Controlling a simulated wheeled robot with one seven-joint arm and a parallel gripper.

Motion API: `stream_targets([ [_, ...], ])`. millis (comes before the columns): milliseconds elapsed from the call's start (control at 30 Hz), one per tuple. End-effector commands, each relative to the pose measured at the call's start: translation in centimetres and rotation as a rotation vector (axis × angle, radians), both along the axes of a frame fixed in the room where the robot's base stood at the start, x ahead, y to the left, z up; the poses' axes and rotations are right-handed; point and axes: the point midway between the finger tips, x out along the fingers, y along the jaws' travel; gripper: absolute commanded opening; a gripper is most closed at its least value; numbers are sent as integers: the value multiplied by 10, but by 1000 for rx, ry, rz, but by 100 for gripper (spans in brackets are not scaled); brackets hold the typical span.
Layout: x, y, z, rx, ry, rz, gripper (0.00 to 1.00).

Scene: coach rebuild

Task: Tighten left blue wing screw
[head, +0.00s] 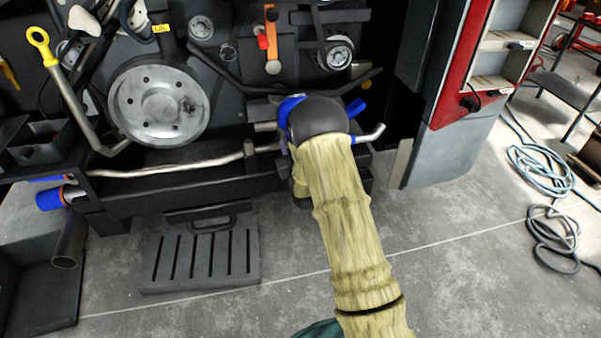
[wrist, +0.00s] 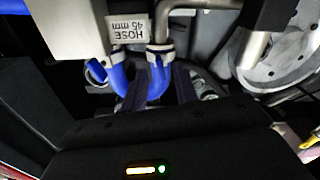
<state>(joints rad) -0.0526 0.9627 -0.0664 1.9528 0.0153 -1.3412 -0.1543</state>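Two blue hoses with pale clamp bands show in the wrist view: a left hose (wrist: 118,78) and a right hose (wrist: 158,80). A label reading "HOSE 45 mm" (wrist: 128,29) is above the left one. My gripper (wrist: 160,85) reaches in from below with its two dark fingers apart. The right hose shows between the fingers; I cannot tell whether they touch it. No wing screw can be made out clearly. In the head view, blue parts (head: 356,107) show beside my dark wrist, which hides the fingers and most of the spot.
A large metal disc (head: 160,104) is on the machine at left. A bent metal pipe (head: 180,170) runs along its lower front. A red and grey cabinet (head: 450,140) stands at right. A slotted plate (head: 200,262) lies on the floor.

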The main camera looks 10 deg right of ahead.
Motion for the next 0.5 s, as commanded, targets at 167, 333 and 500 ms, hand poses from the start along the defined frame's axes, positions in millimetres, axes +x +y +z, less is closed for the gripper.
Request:
stream_targets([
  [167,-30,0,1,0,3,-1,29],
  [333,-60,0,0,0,4,-1,29],
  [500,-90,0,0,0,4,-1,29],
])
